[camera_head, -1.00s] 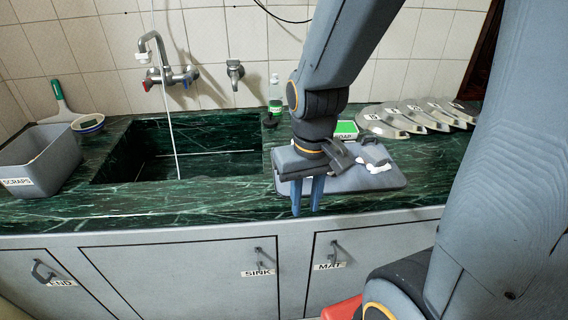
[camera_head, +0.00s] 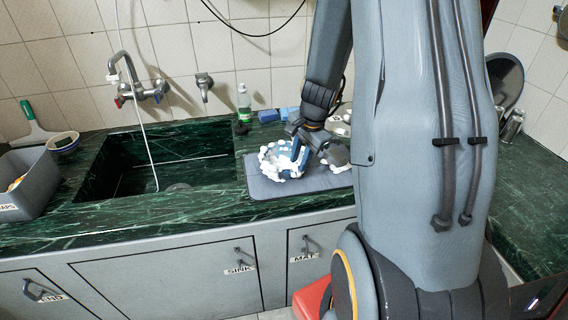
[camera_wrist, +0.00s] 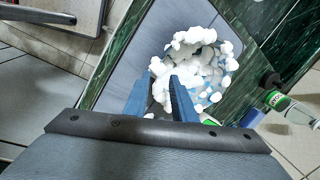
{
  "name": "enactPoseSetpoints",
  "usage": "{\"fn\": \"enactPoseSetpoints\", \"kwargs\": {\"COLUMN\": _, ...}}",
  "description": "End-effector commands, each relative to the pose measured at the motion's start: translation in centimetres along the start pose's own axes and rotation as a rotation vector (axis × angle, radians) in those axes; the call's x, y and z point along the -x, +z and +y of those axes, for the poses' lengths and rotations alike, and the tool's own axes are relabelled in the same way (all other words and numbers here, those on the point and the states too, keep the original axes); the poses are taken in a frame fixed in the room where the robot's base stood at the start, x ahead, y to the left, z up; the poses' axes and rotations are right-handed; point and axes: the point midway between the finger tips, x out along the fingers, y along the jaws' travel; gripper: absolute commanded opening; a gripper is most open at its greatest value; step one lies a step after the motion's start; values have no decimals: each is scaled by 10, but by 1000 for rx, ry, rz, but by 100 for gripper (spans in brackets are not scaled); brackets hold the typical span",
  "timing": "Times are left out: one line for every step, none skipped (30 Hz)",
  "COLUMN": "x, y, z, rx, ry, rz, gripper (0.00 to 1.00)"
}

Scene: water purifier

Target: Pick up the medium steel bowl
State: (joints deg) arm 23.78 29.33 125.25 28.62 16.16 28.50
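A round mass of white foam (camera_head: 268,166) sits on the left part of the grey mat. In the wrist view the foam (camera_wrist: 207,65) forms a ring with pale blue-grey patches inside; it appears to cover a bowl, but little bare steel shows and its size is unclear. My gripper (camera_head: 291,156) points down into the foam's right side. In the wrist view its two blue fingers (camera_wrist: 161,80) stand apart at the foam's near edge, with some white between them. Whether a rim lies between the fingertips is hidden.
The grey mat (camera_head: 262,189) lies right of the green marble sink (camera_head: 120,180). A soap bottle (camera_head: 244,102) and blue blocks (camera_head: 268,116) stand behind it. A grey scraps bin (camera_head: 35,182) is at left. A foamy grey item (camera_head: 337,155) lies on the mat's right.

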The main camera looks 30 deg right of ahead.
Motion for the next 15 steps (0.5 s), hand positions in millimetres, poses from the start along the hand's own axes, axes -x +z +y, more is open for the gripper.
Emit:
{"fn": "enactPoseSetpoints", "kwargs": {"x": -3, "y": 0, "z": 0, "rx": 1, "ry": 0, "rz": 0, "gripper": 24}}
{"fn": "enactPoseSetpoints", "kwargs": {"x": -6, "y": 0, "z": 0, "rx": 0, "ry": 1, "rz": -1, "gripper": 24}}
{"fn": "enactPoseSetpoints", "kwargs": {"x": -10, "y": 0, "z": 1, "rx": 1, "ry": 2, "rz": -2, "gripper": 24}}
{"fn": "enactPoseSetpoints", "kwargs": {"x": -13, "y": 0, "z": 2, "rx": 1, "ry": 2, "rz": -2, "gripper": 24}}
{"fn": "enactPoseSetpoints", "kwargs": {"x": -17, "y": -1, "z": 2, "rx": 0, "ry": 2, "rz": -1, "gripper": 24}}
{"fn": "enactPoseSetpoints", "kwargs": {"x": -23, "y": -1, "z": 3, "rx": 0, "ry": 2, "rz": -1, "gripper": 24}}
{"fn": "enactPoseSetpoints", "kwargs": {"x": -26, "y": -1, "z": 3, "rx": 2, "ry": 2, "rz": -1, "gripper": 24}}
{"fn": "enactPoseSetpoints", "kwargs": {"x": -30, "y": -1, "z": 4, "rx": 0, "ry": 3, "rz": -2, "gripper": 24}}
{"fn": "enactPoseSetpoints", "kwargs": {"x": -36, "y": -1, "z": 4, "rx": 2, "ry": 3, "rz": -2, "gripper": 24}}
{"fn": "enactPoseSetpoints", "kwargs": {"x": -40, "y": -1, "z": 3, "rx": 2, "ry": 2, "rz": -1, "gripper": 24}}
{"fn": "enactPoseSetpoints", "kwargs": {"x": -43, "y": -1, "z": 3, "rx": 3, "ry": 2, "rz": -1, "gripper": 24}}
{"fn": "enactPoseSetpoints", "kwargs": {"x": -47, "y": -1, "z": 3, "rx": 2, "ry": 2, "rz": 0, "gripper": 24}}
{"fn": "enactPoseSetpoints", "kwargs": {"x": -49, "y": -1, "z": 3, "rx": 3, "ry": 1, "rz": 0, "gripper": 24}}
{"fn": "enactPoseSetpoints", "kwargs": {"x": -50, "y": -1, "z": 3, "rx": 4, "ry": 1, "rz": 0, "gripper": 24}}
{"fn": "enactPoseSetpoints", "kwargs": {"x": -51, "y": -2, "z": 3, "rx": 4, "ry": 1, "rz": 0, "gripper": 24}}
